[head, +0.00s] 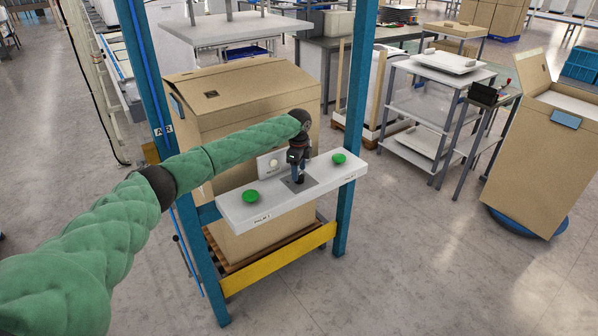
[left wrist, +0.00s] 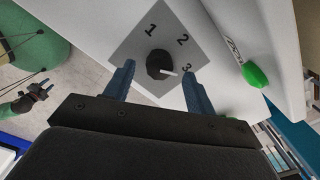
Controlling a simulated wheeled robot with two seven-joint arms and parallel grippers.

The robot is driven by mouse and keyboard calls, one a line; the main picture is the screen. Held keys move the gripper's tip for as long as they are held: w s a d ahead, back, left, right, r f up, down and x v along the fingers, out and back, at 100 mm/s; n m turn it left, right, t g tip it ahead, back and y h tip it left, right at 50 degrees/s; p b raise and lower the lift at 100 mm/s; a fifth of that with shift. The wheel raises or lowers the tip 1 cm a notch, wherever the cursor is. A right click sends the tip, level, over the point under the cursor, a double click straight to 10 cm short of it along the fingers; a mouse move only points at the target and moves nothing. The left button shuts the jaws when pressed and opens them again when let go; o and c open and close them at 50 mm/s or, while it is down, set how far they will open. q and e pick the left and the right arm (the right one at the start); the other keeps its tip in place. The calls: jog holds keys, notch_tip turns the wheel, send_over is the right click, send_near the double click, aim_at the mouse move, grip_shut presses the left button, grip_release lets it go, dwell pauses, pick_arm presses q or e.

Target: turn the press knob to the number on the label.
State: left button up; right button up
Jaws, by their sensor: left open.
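The press knob (left wrist: 158,62) is round and dark with a white pointer, on a grey plate (left wrist: 134,42) marked 1, 2 and 3. In the left wrist view the pointer is towards the 3. My left gripper (head: 298,180) is open over the plate, its blue fingers (left wrist: 160,88) on either side of the knob with gaps; contact is not visible. In the head view the gripper hides the knob. A pale upright card (head: 264,168) stands behind the plate, partly hidden; its number is unreadable. My right gripper (left wrist: 40,92) shows small at the left of the wrist view.
The white panel (head: 235,208) carries two green buttons (head: 251,196) (head: 339,158), one on each side of the plate. Blue posts (head: 355,110) flank the panel. A large cardboard box (head: 230,90) stands behind it.

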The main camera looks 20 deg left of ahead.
pick_arm(q)
jog(key=shift+f, duration=1.05)
pick_arm(e)
jog(key=shift+d+f, duration=0.2)
jog(key=shift+f, duration=0.7)
pick_arm(q)
jog(key=c, duration=1)
jog(key=shift+o, duration=0.2)
